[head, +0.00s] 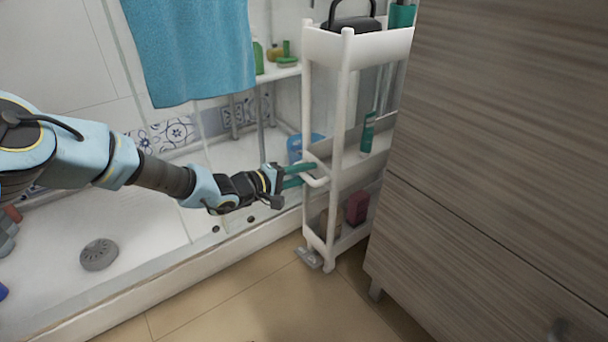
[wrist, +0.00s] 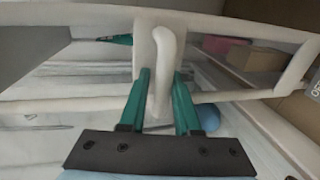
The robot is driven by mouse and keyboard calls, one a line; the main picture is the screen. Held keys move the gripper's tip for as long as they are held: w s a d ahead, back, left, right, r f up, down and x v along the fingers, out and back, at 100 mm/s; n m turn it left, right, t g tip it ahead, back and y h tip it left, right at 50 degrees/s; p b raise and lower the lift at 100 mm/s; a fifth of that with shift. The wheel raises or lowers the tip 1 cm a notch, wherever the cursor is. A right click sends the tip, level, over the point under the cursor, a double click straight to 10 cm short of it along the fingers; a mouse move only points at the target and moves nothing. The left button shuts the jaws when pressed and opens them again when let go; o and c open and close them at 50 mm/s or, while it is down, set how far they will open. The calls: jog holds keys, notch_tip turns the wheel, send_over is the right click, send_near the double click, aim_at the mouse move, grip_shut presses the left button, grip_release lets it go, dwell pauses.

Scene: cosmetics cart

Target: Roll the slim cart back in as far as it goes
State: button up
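The slim cart (head: 346,48) is a tall white frame on small wheels, standing beside the wood-grain cabinet. A white U-shaped handle (head: 318,180) sticks out from its near end at middle height. My gripper (head: 300,176) reaches in from the left, its teal fingers on either side of the handle. In the wrist view the handle bar (wrist: 162,60) runs between the fingertips (wrist: 161,85) and looks pinched by them. The finger contact is partly hidden in the head view. The cart's near end stands out past the corner of the cabinet.
The wood-grain cabinet (head: 500,150) stands close on the cart's right. A raised shower tray edge (head: 190,262) runs along the left. A blue towel (head: 190,45) hangs above. The cart holds a dark case (head: 352,23), a teal bottle (head: 368,132) and a dark red box (head: 357,207). Tan floor (head: 240,310) in front is clear.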

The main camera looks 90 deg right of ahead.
jog(key=o, duration=0.4)
jog(key=shift+s+r, duration=0.15)
jog(key=shift+r, duration=0.05)
jog(key=shift+c, duration=0.2)
jog(key=p+v, duration=0.3)
jog(key=v, duration=0.8)
jog(key=shift+f, duration=0.25)
